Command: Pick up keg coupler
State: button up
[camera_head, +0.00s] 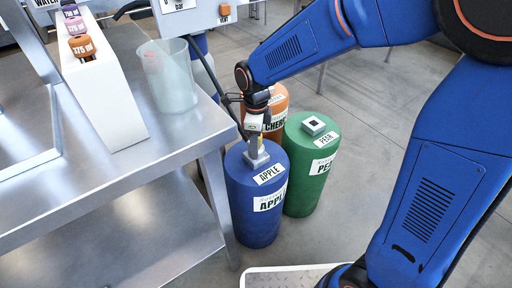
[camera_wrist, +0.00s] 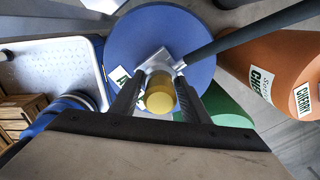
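The keg coupler is a grey metal fitting (camera_head: 256,157) with a yellow cylindrical top. It stands on the blue APPLE keg (camera_head: 258,212), and a dark hose runs from it. The wrist view shows its yellow top (camera_wrist: 160,93) and metal body (camera_wrist: 157,62) over the blue keg (camera_wrist: 190,32). My gripper (camera_head: 254,133) points down over the coupler. In the wrist view its two dark fingers (camera_wrist: 159,88) lie on either side of the yellow top. I cannot tell whether they press on it or stand slightly apart.
An orange CHERRY keg (camera_head: 277,118) stands behind, and a green PEAR keg (camera_head: 305,180) with a small square fitting (camera_head: 313,125) stands right. A steel table (camera_head: 175,140) on the left carries a clear pitcher (camera_head: 172,85). Open floor lies right of the kegs.

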jog(key=shift+c, duration=1.4)
jog(key=shift+r, duration=5.05)
